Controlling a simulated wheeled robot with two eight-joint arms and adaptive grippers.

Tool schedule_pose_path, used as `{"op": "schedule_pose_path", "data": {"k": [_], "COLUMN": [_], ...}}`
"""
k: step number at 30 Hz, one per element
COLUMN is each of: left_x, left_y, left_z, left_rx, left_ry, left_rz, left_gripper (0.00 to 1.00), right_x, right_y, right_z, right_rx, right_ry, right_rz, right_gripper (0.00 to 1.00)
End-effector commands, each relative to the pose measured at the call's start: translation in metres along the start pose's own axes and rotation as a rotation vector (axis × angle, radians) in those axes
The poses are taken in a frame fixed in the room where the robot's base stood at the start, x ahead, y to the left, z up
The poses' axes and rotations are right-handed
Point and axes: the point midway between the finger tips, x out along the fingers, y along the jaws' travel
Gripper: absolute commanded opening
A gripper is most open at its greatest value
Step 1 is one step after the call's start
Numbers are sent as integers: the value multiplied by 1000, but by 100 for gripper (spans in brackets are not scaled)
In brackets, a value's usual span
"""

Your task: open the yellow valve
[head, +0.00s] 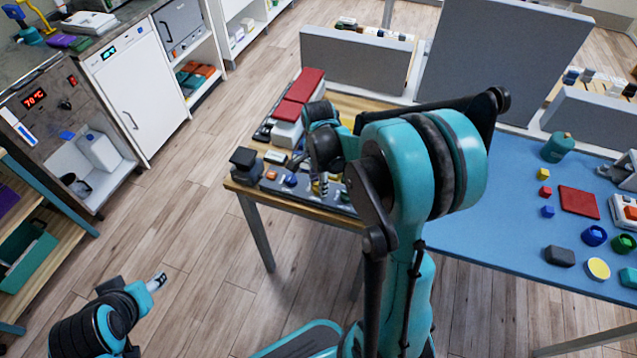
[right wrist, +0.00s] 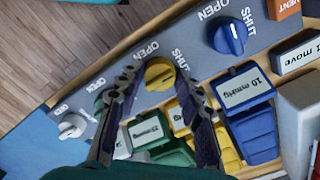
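The yellow valve (right wrist: 159,74) is a round knob on a grey panel, with OPEN printed to its upper left and SHUT to its upper right in the right wrist view. My right gripper (right wrist: 158,80) is open, its two dark fingers on either side of the yellow valve; I cannot tell if they touch it. In the head view my right gripper (head: 322,186) is low over the panel on the wooden table, and the arm hides much of that area. My left gripper (head: 157,282) is over the floor at lower left, away from the panel; its opening is unclear.
A blue knob (right wrist: 230,36), a white knob (right wrist: 72,125) and a partly hidden green knob share the panel. A blue block labelled 10 mmHg (right wrist: 245,88) and green and yellow ones stand close by. A blue table (head: 480,235) with small objects is at right.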

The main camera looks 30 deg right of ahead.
Motion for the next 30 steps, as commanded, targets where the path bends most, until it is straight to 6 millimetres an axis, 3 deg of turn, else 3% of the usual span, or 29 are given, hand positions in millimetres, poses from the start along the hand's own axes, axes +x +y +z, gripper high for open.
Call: {"op": "schedule_pose_path", "data": {"k": [1,3,17,30], "left_x": [0,0,-1,-6], "left_y": [0,0,0,0], "left_z": [0,0,-1,-4], "left_rx": [0,0,0,0], "left_ry": [0,0,0,0], "left_rz": [0,0,0,0], "left_gripper": [52,52,52,52], "right_x": [0,0,0,0], "right_y": [0,0,0,0], "right_z": [0,0,0,0], "right_rx": [0,0,-82,-450], "right_ry": [0,0,0,0], "right_rz": [0,0,0,0], "right_gripper": [16,3,2,2]}}
